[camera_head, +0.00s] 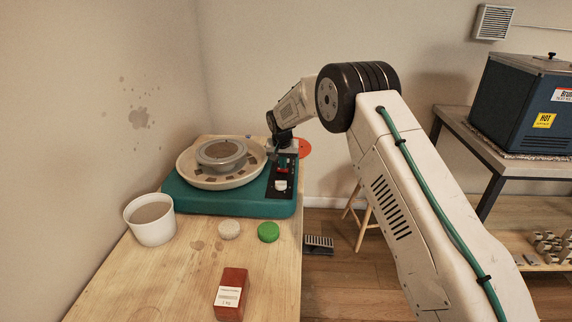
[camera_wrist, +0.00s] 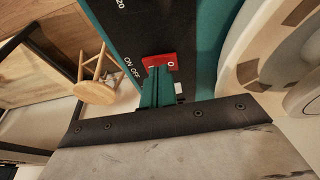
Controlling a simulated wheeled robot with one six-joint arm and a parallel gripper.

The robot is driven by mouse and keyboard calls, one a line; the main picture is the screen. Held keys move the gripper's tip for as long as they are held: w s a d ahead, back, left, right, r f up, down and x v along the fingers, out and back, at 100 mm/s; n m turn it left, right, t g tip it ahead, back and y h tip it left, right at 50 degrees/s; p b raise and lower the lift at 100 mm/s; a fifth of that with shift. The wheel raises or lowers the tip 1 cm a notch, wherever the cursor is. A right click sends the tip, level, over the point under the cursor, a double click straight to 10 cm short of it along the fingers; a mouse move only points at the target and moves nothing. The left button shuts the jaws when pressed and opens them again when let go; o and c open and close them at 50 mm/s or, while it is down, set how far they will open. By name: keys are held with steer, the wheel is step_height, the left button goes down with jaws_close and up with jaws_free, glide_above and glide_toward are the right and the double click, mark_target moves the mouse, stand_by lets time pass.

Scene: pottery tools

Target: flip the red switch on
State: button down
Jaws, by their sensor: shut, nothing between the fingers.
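The red switch (camera_wrist: 161,61) is on the black panel of the teal pottery wheel (camera_head: 230,203). In the wrist view, a white O shows on its right part, and the words ON and OFF are printed beside it. My gripper (camera_wrist: 157,72) is shut and empty, with its green fingertips over the lower middle of the switch, hiding part of it. I cannot tell whether they touch it or which way it is rocked. In the head view, my gripper (camera_head: 284,161) is above the panel, and the switch is mostly hidden behind the fingers.
A wheel head with a grey piece (camera_head: 221,152) sits left of the panel. A white bucket (camera_head: 151,229), a pale round lump (camera_head: 229,229), a green round piece (camera_head: 268,232) and a red-brown block (camera_head: 230,294) are on the table. A foot pedal (camera_head: 318,244) is on the floor.

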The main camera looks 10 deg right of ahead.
stand_by(0.3)
steer(key=r, duration=0.4)
steer(key=shift+d+r, duration=0.3)
steer(key=s+v, duration=0.1)
steer(key=v, duration=0.8)
steer(key=shift+d, duration=0.75)
steer(key=shift+s, duration=0.1)
steer(key=s+d+r+n, duration=0.1)
steer(key=s+r, duration=0.3)
steer(key=s, duration=1.5)
steer(key=s+d+r+n+g, duration=0.1)
steer(key=s+d+r, duration=0.2)
steer(key=s, duration=1.7)
steer(key=s+d+r+n, duration=0.1)
steer(key=s+d+r, duration=0.2)
steer(key=s, duration=1.6)
steer(key=shift+s+d+r+g+y, duration=0.2)
steer(key=shift+s+r+g+y, duration=0.15)
steer(key=shift+r, duration=0.45)
